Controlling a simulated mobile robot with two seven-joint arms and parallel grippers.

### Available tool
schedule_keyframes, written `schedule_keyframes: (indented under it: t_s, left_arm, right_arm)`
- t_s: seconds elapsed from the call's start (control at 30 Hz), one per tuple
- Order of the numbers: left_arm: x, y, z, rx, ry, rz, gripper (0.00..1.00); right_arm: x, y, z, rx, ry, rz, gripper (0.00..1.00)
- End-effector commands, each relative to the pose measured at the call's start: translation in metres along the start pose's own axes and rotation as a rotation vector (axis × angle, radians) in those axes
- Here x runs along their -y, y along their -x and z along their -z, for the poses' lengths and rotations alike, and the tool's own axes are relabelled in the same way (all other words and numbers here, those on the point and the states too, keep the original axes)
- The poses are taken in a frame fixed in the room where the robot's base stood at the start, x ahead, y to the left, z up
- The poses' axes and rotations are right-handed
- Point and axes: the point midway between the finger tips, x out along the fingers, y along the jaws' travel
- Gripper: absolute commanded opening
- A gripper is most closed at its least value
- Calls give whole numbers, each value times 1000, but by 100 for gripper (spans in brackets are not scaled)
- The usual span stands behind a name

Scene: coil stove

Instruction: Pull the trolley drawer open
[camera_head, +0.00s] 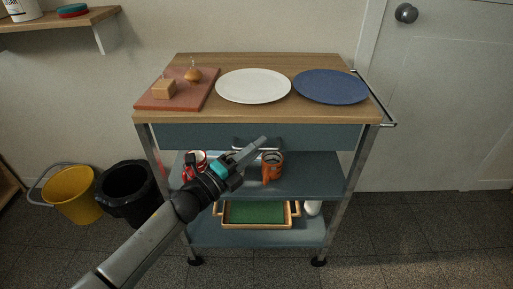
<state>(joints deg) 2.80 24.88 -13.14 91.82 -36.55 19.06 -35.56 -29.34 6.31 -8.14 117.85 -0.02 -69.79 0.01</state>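The trolley (360,107) stands ahead with a wooden top and metal legs. Its blue-grey drawer (200,136) sits under the top and looks closed, its front lying about flush below the top's edge. A metal handle (243,140) shows at the middle of the drawer front, partly behind my gripper. My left gripper (262,143) comes in from the lower left, its fingertips just in front of or below the handle. I cannot tell whether they touch the handle or how far apart the fingers are. My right gripper is not in view.
On the top are a pink board (157,103) with food, a white plate (252,86) and a blue plate (331,87). An orange mug (272,167) and a red item (190,162) are on the middle shelf. Bins (128,190) stand left; floor is free at right.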

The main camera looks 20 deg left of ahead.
Motion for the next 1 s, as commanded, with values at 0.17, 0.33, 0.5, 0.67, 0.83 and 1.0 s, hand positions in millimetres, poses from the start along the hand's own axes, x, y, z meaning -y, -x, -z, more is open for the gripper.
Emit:
schedule_keyframes:
  t_s: [0.17,0.33,0.5,0.67,0.83,1.0]
  left_arm:
    - [0,0,0,0,0,0,0]
    - [0,0,0,0,0,0,0]
    - [0,0,0,0,0,0,0]
    - [0,0,0,0,0,0,0]
    - [0,0,0,0,0,0,0]
    - [0,0,0,0,0,-1,0]
  right_arm:
    - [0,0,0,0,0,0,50]
    - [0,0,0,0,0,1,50]
    - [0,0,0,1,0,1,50]
    - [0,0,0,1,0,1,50]
    - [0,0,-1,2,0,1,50]
    - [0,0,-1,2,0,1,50]
